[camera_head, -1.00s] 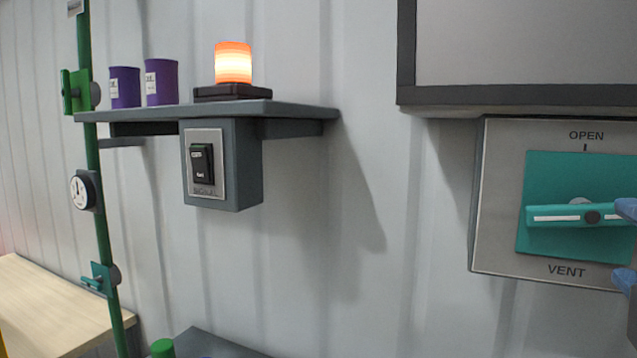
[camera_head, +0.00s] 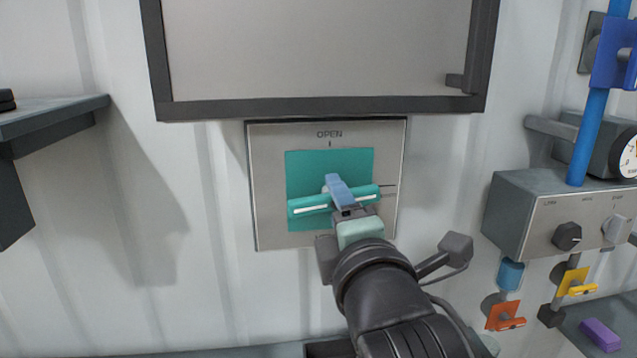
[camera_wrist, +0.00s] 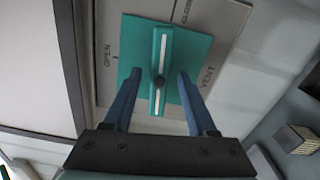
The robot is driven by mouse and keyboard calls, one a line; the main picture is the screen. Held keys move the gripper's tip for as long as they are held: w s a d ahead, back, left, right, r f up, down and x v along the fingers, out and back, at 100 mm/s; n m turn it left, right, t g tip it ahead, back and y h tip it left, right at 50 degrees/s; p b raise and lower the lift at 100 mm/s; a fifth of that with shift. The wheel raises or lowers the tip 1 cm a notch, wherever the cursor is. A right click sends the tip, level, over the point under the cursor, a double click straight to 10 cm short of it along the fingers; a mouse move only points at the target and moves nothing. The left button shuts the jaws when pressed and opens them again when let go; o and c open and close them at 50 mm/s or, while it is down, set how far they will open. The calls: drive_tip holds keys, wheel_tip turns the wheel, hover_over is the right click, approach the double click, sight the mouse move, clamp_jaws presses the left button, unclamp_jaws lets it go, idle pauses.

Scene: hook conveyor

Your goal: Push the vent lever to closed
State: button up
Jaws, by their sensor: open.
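The vent lever is a teal bar (camera_head: 307,208) with white stripes, on a teal square plate (camera_head: 303,168) in a grey panel (camera_head: 268,226) marked OPEN at the top. It lies nearly level, its right end slightly raised and close to the right-hand tick mark (camera_head: 388,186). My gripper (camera_head: 336,185) is at the lever's middle, with one blue finger showing across it. In the wrist view, the open fingers (camera_wrist: 160,73) are on either side of the lever (camera_wrist: 158,96). Contact cannot be told. CLOSED and VENT labels show there.
A dark-framed board (camera_head: 315,107) sits just above the panel. To the right are a grey control box (camera_head: 520,215), a blue pipe (camera_head: 588,135) and small coloured valves. A shelf (camera_head: 55,115) projects at the left. The wall between shelf and panel is clear.

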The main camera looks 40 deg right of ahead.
drive_tip(key=shift+x, duration=0.8)
clamp_jaws()
